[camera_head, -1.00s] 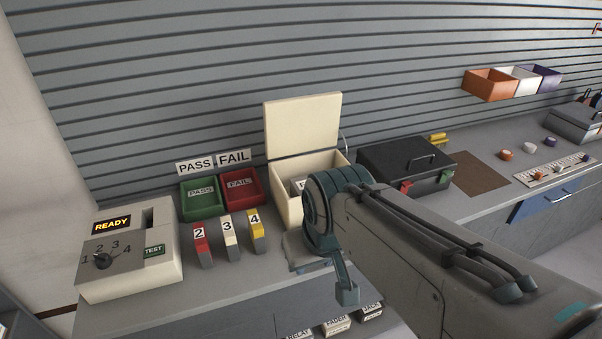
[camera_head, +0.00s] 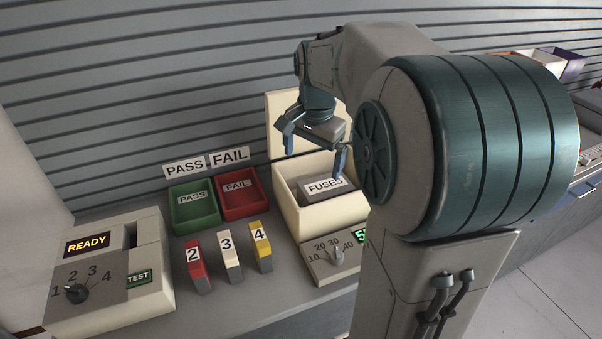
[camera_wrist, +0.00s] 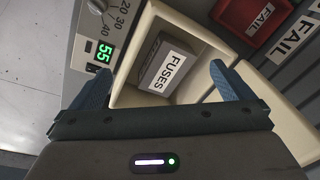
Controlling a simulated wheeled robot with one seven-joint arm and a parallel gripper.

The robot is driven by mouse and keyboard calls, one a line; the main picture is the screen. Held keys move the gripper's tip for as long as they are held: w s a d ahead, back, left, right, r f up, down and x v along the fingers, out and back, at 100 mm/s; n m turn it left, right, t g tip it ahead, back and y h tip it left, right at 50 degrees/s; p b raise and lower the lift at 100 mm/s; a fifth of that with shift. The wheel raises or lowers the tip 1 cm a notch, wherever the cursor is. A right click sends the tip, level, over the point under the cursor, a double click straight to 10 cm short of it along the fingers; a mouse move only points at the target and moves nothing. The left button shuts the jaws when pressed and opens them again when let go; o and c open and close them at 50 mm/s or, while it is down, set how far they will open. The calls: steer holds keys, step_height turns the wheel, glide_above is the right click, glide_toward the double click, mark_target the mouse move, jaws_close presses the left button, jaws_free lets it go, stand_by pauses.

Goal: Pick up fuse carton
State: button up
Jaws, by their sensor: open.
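The fuse carton (camera_head: 322,188) is a dark grey box with a white FUSES label. It lies inside an open cream bin (camera_head: 328,216) with its lid raised at the back. In the wrist view the carton (camera_wrist: 163,64) shows between and beyond my two fingers. My gripper (camera_head: 314,150) hangs above the bin with its fingers apart, one to each side of the carton as seen from the wrist. Nothing is between the fingers. The right part of the bin is hidden behind my arm in the head view.
A dial unit with a green display (camera_head: 334,254) stands right in front of the bin. Red, white and yellow numbered blocks (camera_head: 230,255) stand to the left. Green PASS (camera_head: 194,207) and red FAIL (camera_head: 237,192) trays sit behind them. A READY tester (camera_head: 105,275) is at far left.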

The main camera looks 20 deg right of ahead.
mark_target(326, 185)
steer(key=w+d+f+m+g+b, duration=0.1)
steer(key=w+d+f+m+b, duration=0.1)
steer(key=w+d+f+m, duration=0.6)
steer(key=shift+n, duration=0.7)
steer(key=f, duration=0.6)
steer(key=shift+w+a, duration=0.2)
steer(key=shift+w, duration=0.2)
steer(key=shift+s+d+f+p, duration=0.15)
steer(key=shift+f+p, duration=0.2)
steer(key=shift+f, duration=1.05)
steer(key=shift+s+a+f+p, duration=0.1)
steer(key=shift+f+p, duration=0.2)
steer(key=shift+f, duration=1.1)
steer(key=shift+d, duration=0.1)
steer(key=c, duration=1.2)
